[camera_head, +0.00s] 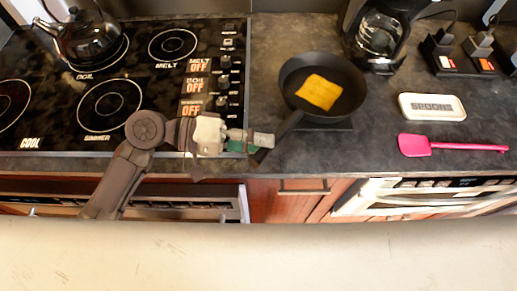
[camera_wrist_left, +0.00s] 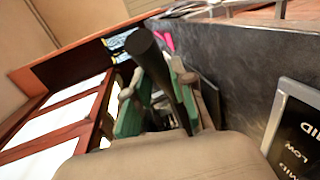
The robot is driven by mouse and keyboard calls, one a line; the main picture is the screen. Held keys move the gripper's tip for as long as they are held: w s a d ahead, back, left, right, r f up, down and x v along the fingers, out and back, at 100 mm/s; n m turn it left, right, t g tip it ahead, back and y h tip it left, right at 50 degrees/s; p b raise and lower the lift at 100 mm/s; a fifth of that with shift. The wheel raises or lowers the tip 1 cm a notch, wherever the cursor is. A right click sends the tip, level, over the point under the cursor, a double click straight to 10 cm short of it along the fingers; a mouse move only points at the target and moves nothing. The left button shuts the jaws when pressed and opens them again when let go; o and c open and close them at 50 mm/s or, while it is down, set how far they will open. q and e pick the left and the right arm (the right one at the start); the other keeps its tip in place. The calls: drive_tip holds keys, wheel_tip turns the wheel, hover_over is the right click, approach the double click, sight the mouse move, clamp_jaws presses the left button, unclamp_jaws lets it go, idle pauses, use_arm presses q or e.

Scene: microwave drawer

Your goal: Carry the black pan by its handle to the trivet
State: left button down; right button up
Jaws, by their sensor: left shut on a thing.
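The black pan (camera_head: 292,76) is over the counter right of the stove, with a yellow square slice (camera_head: 319,92) lying in it. Its handle points down and left toward my left gripper (camera_head: 261,140). That gripper is shut on the handle. In the left wrist view the dark handle (camera_wrist_left: 150,55) runs between the green fingers of the left gripper (camera_wrist_left: 158,108). A dark flat square, seemingly the trivet (camera_head: 335,125), shows below the pan's near edge; the pan hides the rest of it. I cannot tell whether the pan touches it. My right gripper is not in view.
A kettle (camera_head: 90,40) stands on the black stove (camera_head: 60,112) at left. A coffee maker (camera_head: 378,35) stands behind the pan. A spoon rest (camera_head: 432,107) and a pink spatula (camera_head: 450,146) lie to the right. The counter's front edge runs below the gripper.

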use_arm(q)
drive_tip(key=shift+f+p, duration=0.3)
drive_tip(key=shift+f, duration=1.6)
drive_tip(key=c, duration=1)
unclamp_jaws()
drive_tip(key=shift+f, duration=0.15)
drive_tip(key=shift+a, duration=0.6)
drive_tip(key=b+v, duration=0.3)
drive_tip(key=v, duration=0.8)
drive_tip(key=shift+d, duration=0.1)
